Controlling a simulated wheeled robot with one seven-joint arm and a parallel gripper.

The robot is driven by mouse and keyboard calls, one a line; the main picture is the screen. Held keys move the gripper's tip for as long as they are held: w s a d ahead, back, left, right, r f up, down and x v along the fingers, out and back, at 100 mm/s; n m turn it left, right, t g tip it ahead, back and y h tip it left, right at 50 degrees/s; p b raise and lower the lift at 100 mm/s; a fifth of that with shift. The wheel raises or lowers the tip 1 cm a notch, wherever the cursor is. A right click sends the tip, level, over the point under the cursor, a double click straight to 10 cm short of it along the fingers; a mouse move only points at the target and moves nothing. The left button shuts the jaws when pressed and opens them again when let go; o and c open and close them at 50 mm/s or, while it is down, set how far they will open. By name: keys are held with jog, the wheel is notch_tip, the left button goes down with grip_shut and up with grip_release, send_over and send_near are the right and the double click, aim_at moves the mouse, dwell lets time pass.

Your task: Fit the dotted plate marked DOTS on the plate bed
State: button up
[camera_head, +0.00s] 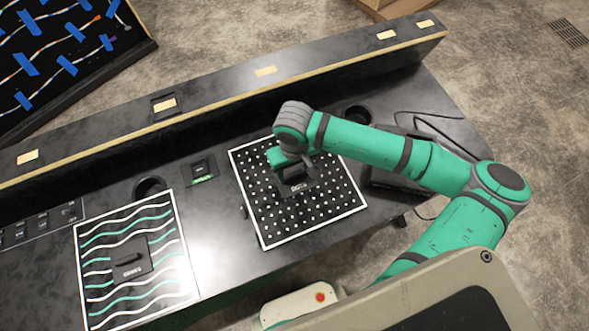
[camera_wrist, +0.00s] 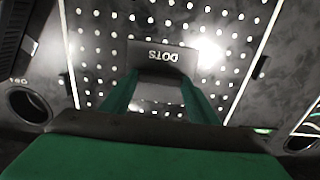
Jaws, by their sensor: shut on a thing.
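The dotted plate (camera_head: 332,207) is black with white dots and a white border, lying over the middle of the console. Its raised block marked DOTS (camera_head: 298,188) is at its centre; the label also shows upside down in the wrist view (camera_wrist: 165,56). My gripper (camera_head: 289,174) is shut on the plate's central handle; its green fingers show in the wrist view (camera_wrist: 157,90) on both sides of it. I cannot tell whether the plate touches the surface below. No plate bed shows clearly; the area under the plate is hidden.
A plate with wavy white and green lines (camera_head: 163,262) lies at the left. Round openings (camera_head: 149,187) and (camera_head: 357,114) lie behind the plates. A small black unit with a green light (camera_head: 202,172) stands between the plates. A long raised ledge (camera_head: 225,90) runs behind.

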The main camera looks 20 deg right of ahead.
jog(key=shift+w+f, duration=0.15)
jog(key=shift+f, duration=0.2)
dwell(0.5)
jog(key=shift+a, duration=0.1)
jog(key=o, duration=1.7)
jog(key=shift+d, duration=0.2)
jog(key=shift+s, duration=0.2)
notch_tip(320, 180, up, 11)
jog(key=shift+w+f, duration=0.1)
